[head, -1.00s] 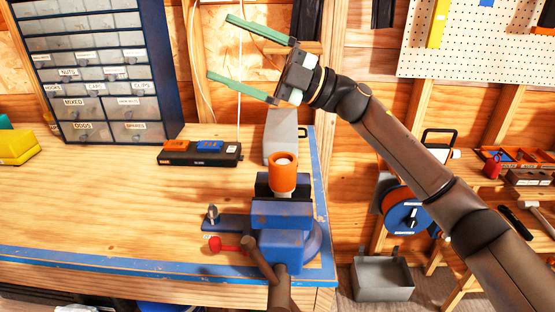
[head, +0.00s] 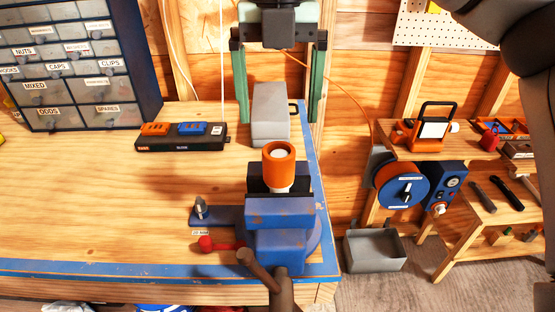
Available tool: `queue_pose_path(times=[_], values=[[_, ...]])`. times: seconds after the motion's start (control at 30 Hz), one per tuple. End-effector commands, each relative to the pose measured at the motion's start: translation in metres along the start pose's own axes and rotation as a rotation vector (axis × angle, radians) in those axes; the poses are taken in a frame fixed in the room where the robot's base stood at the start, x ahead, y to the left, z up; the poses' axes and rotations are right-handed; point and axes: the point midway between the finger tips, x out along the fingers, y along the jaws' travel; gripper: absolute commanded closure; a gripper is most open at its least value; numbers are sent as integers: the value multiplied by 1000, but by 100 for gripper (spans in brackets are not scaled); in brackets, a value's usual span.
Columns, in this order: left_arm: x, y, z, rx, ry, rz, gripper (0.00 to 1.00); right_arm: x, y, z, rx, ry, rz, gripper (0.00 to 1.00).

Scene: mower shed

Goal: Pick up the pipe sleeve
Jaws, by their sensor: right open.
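The pipe sleeve (head: 278,157) is an orange ring around the top of a white upright pipe (head: 278,187). The pipe stands in the jaws of a blue vise (head: 281,228) on the workbench's right end. My right gripper (head: 280,120) is above and behind the sleeve in the head view, with its two green fingers pointing down and wide apart. It is open and holds nothing. A grey box-like object (head: 271,113) shows between the fingers, farther back. My left gripper is out of view.
A black charger (head: 181,141) with orange and blue parts lies on the bench left of the vise. A drawer cabinet (head: 72,75) stands at the back left. The vise handle (head: 258,268) sticks out in front. The bench's left middle is clear.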

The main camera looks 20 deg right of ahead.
Motion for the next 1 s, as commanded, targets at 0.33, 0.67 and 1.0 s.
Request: queue_pose_path(times=[0.33, 0.67, 1.0], values=[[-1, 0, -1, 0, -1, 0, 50, 44, 0, 0, -3, 2, 4, 5], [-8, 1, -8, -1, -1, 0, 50, 87, -1, 4, -4, 5, 3, 5], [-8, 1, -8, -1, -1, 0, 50, 96, 0, 4, -4, 3, 5, 5]])
